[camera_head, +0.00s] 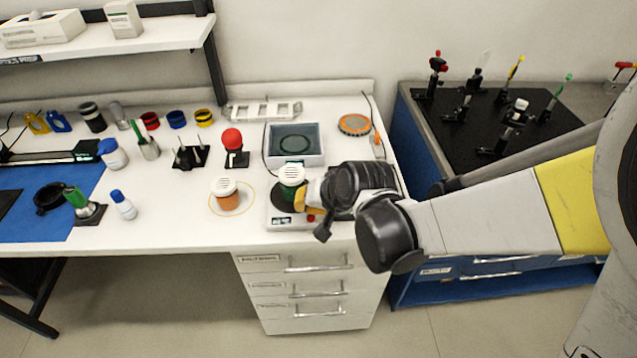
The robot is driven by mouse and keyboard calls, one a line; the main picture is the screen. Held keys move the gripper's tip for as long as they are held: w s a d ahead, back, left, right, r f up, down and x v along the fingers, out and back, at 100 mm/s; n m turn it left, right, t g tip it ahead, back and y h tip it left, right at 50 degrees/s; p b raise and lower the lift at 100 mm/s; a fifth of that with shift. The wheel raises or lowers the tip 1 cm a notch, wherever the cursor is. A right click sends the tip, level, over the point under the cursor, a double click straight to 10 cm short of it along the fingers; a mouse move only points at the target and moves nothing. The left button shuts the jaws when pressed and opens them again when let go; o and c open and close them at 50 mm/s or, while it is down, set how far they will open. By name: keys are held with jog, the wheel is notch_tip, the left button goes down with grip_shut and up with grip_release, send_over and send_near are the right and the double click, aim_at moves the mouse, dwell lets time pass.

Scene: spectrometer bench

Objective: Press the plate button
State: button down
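A white plate device (280,222) stands near the front edge of the bench, with a dark round plate (279,198) on top. A green jar with a white slotted lid (291,175) stands on that plate. A small red button (311,218) shows on the device's front right. My gripper (316,211) reaches in from the right, over the right side of the device and close to the button. Its body hides the device's right part. I cannot tell whether it touches the button or the jar, nor how far its fingers are apart.
An orange jar with a white lid (226,194) stands left of the device. A grey shallow tray (276,158) is behind it. A red ball on a black stand (232,139) is farther left. Bare bench top (165,220) lies at the left front.

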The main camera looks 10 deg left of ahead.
aim_at(307, 217)
jog(key=shift+f, duration=0.15)
dwell(0.5)
jog(key=shift+f+b, duration=0.3)
jog(key=shift+b, duration=0.2)
jog(key=shift+f, duration=0.3)
jog(key=shift+r, duration=0.15)
jog(key=shift+r+p, duration=0.3)
jog(key=shift+r, duration=0.3)
notch_tip(307, 217, up, 6)
jog(key=p, duration=0.4)
jog(key=shift+p, duration=0.35)
